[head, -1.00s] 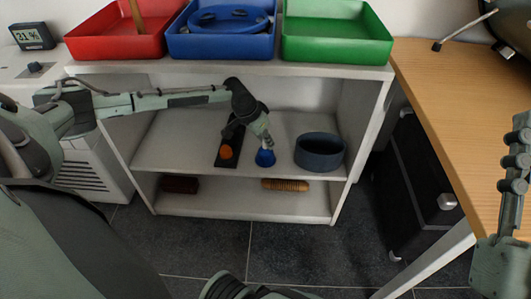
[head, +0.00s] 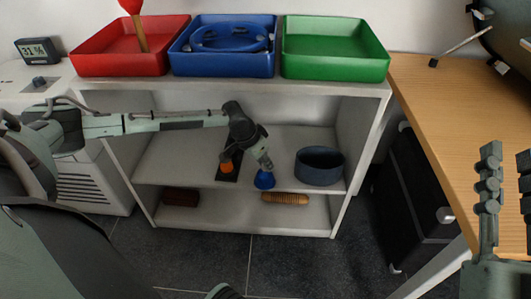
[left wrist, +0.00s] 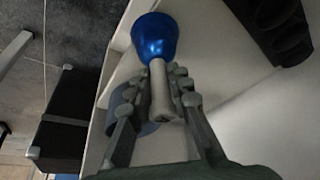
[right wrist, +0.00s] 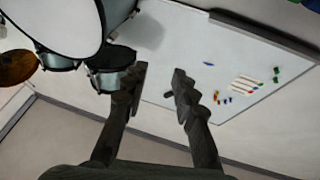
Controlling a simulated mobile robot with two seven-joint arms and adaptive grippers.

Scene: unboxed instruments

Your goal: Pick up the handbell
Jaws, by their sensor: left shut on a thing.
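The handbell has a blue bell part (head: 264,181) and a grey handle. In the head view it is at the front edge of the middle shelf (head: 165,163), bell part down. My left gripper (head: 265,161) is shut on its handle from above. The left wrist view shows the grey handle (left wrist: 158,88) between the fingers and the blue bell part (left wrist: 155,36) beyond the fingertips. I cannot tell whether the bell still touches the shelf. My right gripper (head: 507,165) is at the far right, open and empty; its fingers stand apart in the right wrist view (right wrist: 159,78).
An orange object (head: 227,167) stands on a black holder left of the bell. A dark blue round bowl (head: 320,167) is to the right. Red (head: 87,66), blue (head: 222,66) and green (head: 335,68) trays stand on top. A brown ridged object (head: 286,198) lies on the lower shelf.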

